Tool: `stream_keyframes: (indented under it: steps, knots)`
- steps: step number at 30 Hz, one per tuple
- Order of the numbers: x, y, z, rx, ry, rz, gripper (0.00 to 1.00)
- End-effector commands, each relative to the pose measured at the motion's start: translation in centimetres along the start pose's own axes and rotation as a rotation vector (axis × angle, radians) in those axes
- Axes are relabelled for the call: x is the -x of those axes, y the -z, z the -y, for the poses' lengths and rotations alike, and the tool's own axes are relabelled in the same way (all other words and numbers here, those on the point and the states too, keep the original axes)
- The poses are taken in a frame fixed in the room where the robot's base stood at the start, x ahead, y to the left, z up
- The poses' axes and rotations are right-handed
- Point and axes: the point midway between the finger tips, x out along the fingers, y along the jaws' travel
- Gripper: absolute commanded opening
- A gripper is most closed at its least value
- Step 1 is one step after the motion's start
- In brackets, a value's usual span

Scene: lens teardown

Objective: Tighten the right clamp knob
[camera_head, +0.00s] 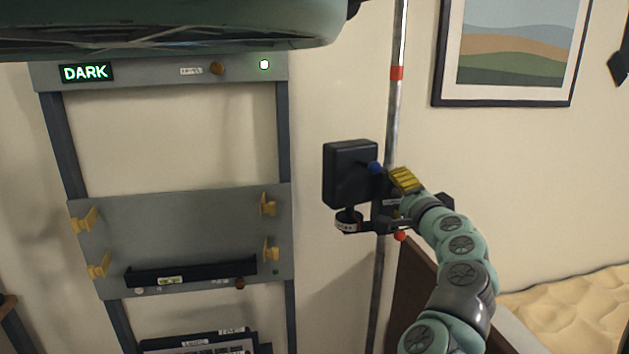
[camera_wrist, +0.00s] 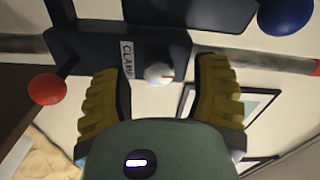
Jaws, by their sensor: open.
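In the wrist view, a white round knob (camera_wrist: 158,75) with a small red mark sits on the dark clamp body (camera_wrist: 150,42), beside a label reading CLAMP (camera_wrist: 127,58). My gripper (camera_wrist: 160,72) is open, with one yellow ridged finger on each side of the knob and gaps between. In the head view my gripper (camera_head: 405,180) is at the right side of the dark clamp (camera_head: 385,212) on the pole (camera_head: 378,285). The white knob is hidden there. A red ball knob (camera_wrist: 47,89) and a blue ball knob (camera_wrist: 285,15) also show around the clamp.
A black box-shaped unit (camera_head: 350,175) is mounted left of the pole. Further left stands a grey rack panel (camera_head: 180,220) with yellow clips and a DARK display (camera_head: 86,72). A framed picture (camera_head: 515,45) hangs on the wall to the right.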

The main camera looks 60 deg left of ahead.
Motion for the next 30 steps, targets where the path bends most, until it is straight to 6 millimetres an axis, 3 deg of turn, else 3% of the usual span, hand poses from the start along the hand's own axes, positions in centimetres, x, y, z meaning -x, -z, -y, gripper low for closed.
stream_keyframes:
  steps: [21,30]
  knots:
    - [8.3,-0.2,0.1,0.000,0.001,0.002,0.61]
    - [10.5,-0.2,0.0,0.000,0.000,0.003,0.61]
